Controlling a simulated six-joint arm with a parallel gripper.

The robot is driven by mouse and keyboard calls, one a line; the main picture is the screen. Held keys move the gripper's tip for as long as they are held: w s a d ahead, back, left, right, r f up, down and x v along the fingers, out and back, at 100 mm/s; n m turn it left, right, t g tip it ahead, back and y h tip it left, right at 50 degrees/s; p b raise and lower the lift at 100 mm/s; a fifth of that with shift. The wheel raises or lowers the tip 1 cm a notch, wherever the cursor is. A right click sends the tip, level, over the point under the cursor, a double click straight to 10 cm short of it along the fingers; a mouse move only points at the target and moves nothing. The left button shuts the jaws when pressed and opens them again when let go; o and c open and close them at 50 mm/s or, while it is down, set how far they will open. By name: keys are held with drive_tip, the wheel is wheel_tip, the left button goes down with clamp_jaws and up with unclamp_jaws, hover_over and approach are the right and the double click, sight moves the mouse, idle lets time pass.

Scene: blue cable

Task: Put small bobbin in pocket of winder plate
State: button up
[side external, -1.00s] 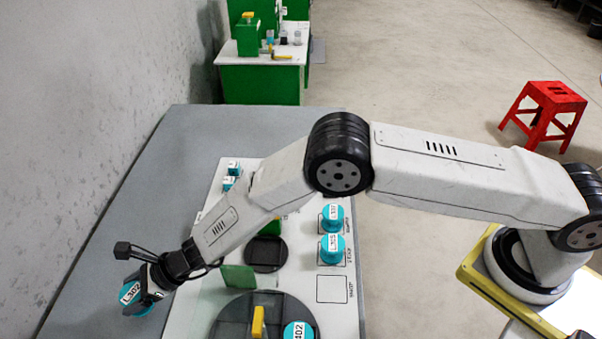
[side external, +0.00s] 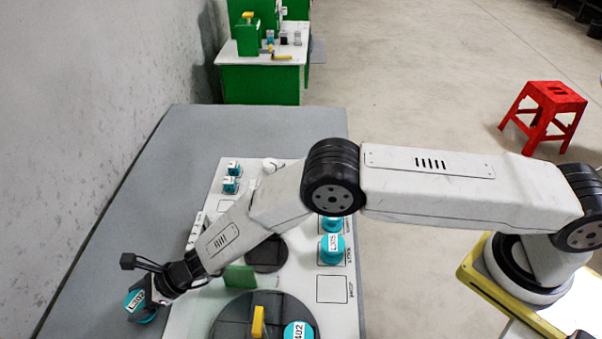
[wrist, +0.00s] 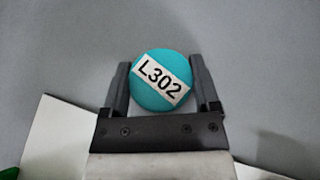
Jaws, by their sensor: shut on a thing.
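My gripper (wrist: 161,88) is shut on a teal bobbin (wrist: 152,65) with a white label reading L302. In the side view my gripper (side external: 150,296) holds this bobbin (side external: 137,303) at the lower left, out past the left edge of the white board. The winder plate seems to be the dark round plate (side external: 228,318) on the white board, with a yellow handle (side external: 258,322) and a teal bobbin (side external: 299,332) labelled 402 on it. My arm hides part of the board. Whether the held bobbin touches the grey table cannot be told.
The grey table (side external: 120,230) is bare on the left.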

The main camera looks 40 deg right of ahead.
sight(138, 300)
drive_tip(key=shift+f, duration=0.15)
drive_tip(key=o, duration=1.1)
drive_tip(key=shift+r, duration=0.2)
drive_tip(key=shift+d, duration=0.1)
drive_tip(key=shift+v, duration=2.4)
drive_tip(key=shift+r, duration=3.5)
